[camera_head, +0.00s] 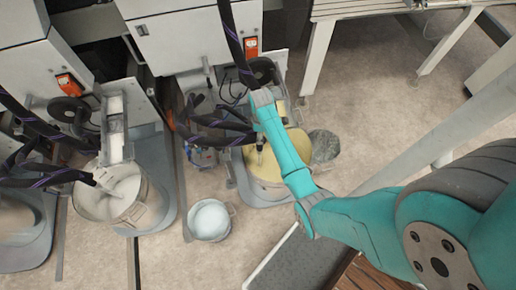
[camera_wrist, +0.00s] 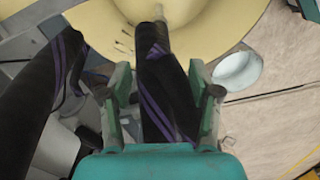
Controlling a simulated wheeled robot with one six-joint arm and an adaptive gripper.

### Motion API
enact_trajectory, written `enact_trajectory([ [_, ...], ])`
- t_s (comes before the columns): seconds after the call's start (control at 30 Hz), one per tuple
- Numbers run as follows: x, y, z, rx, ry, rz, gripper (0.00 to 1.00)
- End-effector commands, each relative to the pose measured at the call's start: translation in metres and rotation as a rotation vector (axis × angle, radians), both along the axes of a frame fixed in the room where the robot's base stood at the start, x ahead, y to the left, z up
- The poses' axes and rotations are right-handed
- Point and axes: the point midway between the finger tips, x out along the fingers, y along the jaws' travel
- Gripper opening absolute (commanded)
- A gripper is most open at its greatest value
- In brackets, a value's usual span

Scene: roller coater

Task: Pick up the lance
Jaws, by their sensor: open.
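The lance (camera_head: 260,146) is a thin grey metal nozzle on the end of a black hose with purple stripes, standing over the yellow bucket (camera_head: 246,182). In the wrist view the hose end (camera_wrist: 160,78) lies between my fingers, and the pale lance tip (camera_wrist: 158,12) reaches into the yellow bucket (camera_wrist: 240,14). My gripper (camera_wrist: 160,88) is open, with one finger on each side of the hose. Gaps show beside it, though contact is hard to judge. In the head view my gripper (camera_head: 262,100) is over the hose above the bucket, its fingers largely hidden.
Another hose with a nozzle (camera_head: 105,184) hangs over a bucket of pale liquid (camera_head: 137,214) at left. A small white bucket (camera_head: 209,220) stands on the floor. Machine cabinets (camera_head: 185,38) are at the back, and a worktable (camera_head: 350,10) stands at upper right. Hoses crowd the space left of my gripper.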

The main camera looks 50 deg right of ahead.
Motion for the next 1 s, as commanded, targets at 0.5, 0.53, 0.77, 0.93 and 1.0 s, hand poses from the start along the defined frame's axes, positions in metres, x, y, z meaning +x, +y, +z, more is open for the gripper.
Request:
enact_trajectory([
  [0.5, 0.002, 0.000, -0.053, 0.000, 0.000, -0.001, 0.62],
  [0.53, 0.002, 0.000, -0.058, 0.000, 0.000, -0.001, 0.62],
  [0.77, 0.002, 0.000, -0.080, -0.001, -0.002, -0.001, 0.62],
  [0.93, 0.002, 0.000, -0.081, -0.002, -0.003, -0.001, 0.62],
  [1.0, 0.002, 0.000, -0.081, -0.002, -0.003, -0.001, 0.62],
])
